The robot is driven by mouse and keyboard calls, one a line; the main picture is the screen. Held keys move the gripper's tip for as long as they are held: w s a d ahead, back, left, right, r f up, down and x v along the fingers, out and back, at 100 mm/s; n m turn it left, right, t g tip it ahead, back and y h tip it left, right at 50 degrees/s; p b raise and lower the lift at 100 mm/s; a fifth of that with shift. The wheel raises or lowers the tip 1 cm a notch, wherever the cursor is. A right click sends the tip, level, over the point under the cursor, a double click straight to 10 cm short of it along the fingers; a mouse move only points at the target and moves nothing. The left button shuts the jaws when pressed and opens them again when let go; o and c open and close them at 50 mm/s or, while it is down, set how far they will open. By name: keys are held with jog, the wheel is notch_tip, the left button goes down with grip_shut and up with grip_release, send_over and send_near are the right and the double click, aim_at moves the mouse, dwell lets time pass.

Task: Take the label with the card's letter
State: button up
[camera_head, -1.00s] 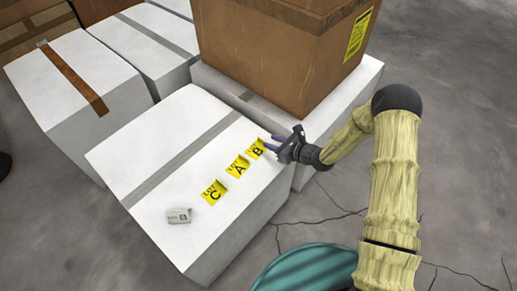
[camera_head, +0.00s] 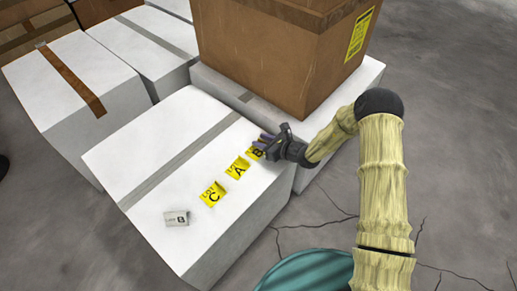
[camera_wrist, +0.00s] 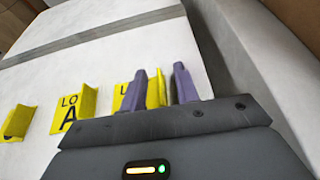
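A small pale card (camera_head: 177,218) lies at the near left of the white box top (camera_head: 150,160); its letter looks like B. Three yellow folded labels lie in a row: C (camera_head: 212,194), A (camera_head: 238,167) and B (camera_head: 254,153). My gripper (camera_head: 265,143) is at the B label and partly covers it. In the wrist view my gripper (camera_wrist: 163,85) has its two purple fingers apart. The B label's raised flap (camera_wrist: 156,92) shows between them, and the left finger hides part of its face. The A label (camera_wrist: 72,107) stands to the left. I cannot tell whether the fingers touch the label.
A large brown carton (camera_head: 270,60) on another white box (camera_head: 340,92) rises just behind my gripper. More white boxes (camera_head: 75,85) stand at the left. The box top around the card is clear.

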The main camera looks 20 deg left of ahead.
jog(key=shift+c, duration=0.4)
grip_shut()
jog(key=shift+r, duration=0.1)
notch_tip(320, 180, up, 10)
jog(key=p, duration=0.3)
jog(key=shift+p, duration=0.3)
